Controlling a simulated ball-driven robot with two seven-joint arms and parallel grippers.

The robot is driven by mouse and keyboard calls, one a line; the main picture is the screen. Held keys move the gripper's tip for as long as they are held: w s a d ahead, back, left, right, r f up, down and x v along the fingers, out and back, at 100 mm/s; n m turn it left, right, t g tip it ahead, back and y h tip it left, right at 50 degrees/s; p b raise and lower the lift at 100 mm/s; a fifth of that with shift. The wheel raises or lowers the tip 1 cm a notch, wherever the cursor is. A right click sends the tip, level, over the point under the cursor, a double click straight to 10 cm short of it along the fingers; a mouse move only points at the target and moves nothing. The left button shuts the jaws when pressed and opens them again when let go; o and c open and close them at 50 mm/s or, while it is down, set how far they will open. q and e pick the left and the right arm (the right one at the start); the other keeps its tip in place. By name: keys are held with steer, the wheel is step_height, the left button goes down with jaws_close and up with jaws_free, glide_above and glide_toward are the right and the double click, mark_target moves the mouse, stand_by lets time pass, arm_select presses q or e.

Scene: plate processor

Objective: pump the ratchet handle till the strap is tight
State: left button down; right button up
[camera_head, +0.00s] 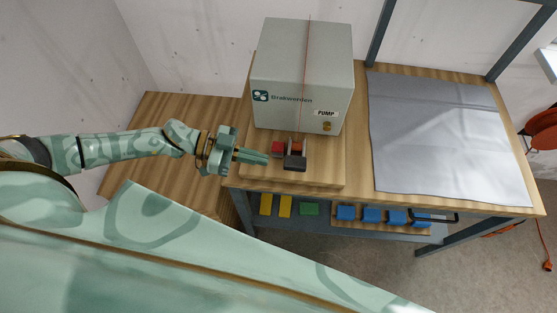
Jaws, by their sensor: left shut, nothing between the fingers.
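A grey-white box (300,72) with a "PUMP" label stands upright on a wooden board (322,178) on the workbench. A thin reddish strap (306,58) runs down over its top and front face. The ratchet (296,147), red and orange with a dark handle end (294,163), sits at the foot of the box's front. My left gripper (264,157) is shut and empty, its fingertips just left of the ratchet, close to its red part. Whether they touch it, I cannot tell. My right gripper is not in view.
A grey mat (447,135) covers the bench's right part and is bare. A lower shelf holds yellow, green and blue blocks (346,213). A lower wooden surface (180,108) lies left. Blue-grey frame posts (382,30) rise behind the bench.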

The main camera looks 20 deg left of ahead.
arm_select(q)
steer(key=v, duration=0.3)
steer(key=shift+r, duration=0.15)
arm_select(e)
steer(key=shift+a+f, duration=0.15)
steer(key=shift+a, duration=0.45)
arm_select(q)
steer(key=shift+a, duration=0.1)
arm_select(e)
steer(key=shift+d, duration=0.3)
